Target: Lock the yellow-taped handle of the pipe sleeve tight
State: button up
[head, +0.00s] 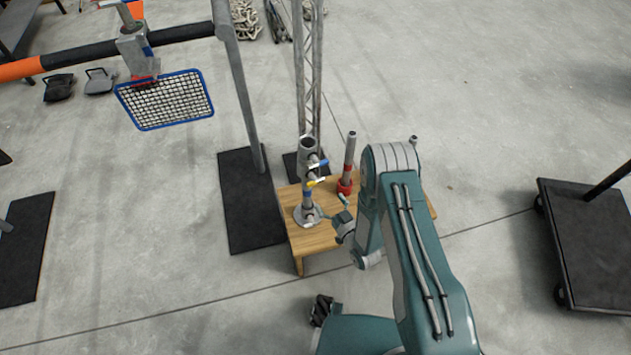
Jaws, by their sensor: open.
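The pipe sleeve (308,172) stands upright on a small wooden table (315,238), with a round grey base. Its yellow-taped handle (316,182) sticks out to the right at mid-height, small in the picture. A blue-marked part shows just above it. My gripper (327,213) is low on the right side of the sleeve, below the yellow handle and apart from it. It is open and nothing shows between its fingers. The fingers are small, and I cannot tell whether they touch the sleeve's lower part.
A grey pipe with a red base (346,186) stands right of the sleeve, close to my arm. A lattice post (310,90) rises behind the table. A grey post on a black plate (245,205) stands left. A black cart (598,255) is far right. Open floor lies between.

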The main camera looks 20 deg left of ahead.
aim_at(316, 180)
jog(key=x, duration=0.8)
jog(key=shift+w+a, duration=0.15)
jog(key=shift+c, duration=0.3)
jog(key=c, duration=0.8)
